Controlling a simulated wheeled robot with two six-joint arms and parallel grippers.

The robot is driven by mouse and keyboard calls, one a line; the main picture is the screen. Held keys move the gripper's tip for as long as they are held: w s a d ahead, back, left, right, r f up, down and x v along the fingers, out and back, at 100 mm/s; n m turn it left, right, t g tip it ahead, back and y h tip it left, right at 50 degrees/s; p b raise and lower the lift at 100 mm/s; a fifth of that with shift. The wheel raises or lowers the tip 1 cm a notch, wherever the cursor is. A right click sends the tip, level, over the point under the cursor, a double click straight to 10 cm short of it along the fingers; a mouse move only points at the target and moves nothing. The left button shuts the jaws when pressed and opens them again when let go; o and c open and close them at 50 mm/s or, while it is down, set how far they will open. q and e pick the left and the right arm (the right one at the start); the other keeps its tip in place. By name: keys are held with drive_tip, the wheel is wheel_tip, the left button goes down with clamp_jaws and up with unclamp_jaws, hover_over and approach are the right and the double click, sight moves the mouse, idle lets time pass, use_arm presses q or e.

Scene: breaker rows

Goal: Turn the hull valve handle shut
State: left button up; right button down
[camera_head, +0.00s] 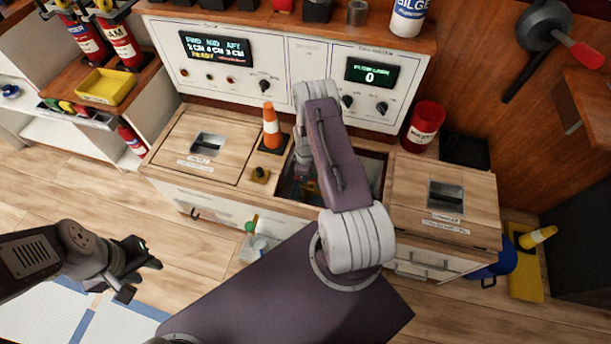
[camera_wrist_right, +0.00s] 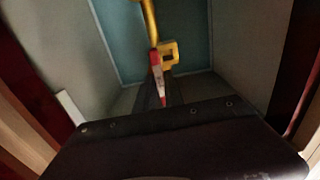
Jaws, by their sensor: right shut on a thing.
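The valve handle (camera_wrist_right: 157,73) is a red lever with a pale end, down in the open compartment, beside a yellow pipe (camera_wrist_right: 149,22) and a yellow fitting (camera_wrist_right: 170,53) in the right wrist view. My right gripper (camera_wrist_right: 161,98) reaches down into the compartment and is shut on the red handle. The dark wrist housing covers the lower part of that view, so the contact is only partly visible. In the head view my right arm hides most of the handle. My left gripper (camera_head: 143,279) is open and empty, above the floor at lower left.
The compartment (camera_head: 375,172) is open between two closed wooden hatches (camera_head: 207,143) (camera_head: 446,195). A red can (camera_head: 424,126) stands behind right. A control panel (camera_head: 310,62) rises behind.

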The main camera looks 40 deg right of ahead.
drive_tip(key=c, duration=1.4)
unclamp_jaws()
drive_tip(key=shift+c, duration=0.2)
drive_tip(key=shift+r, duration=0.1)
wheel_tip(320, 180, up, 8)
drive_tip(key=p, duration=0.3)
drive_tip(key=shift+r, duration=0.45)
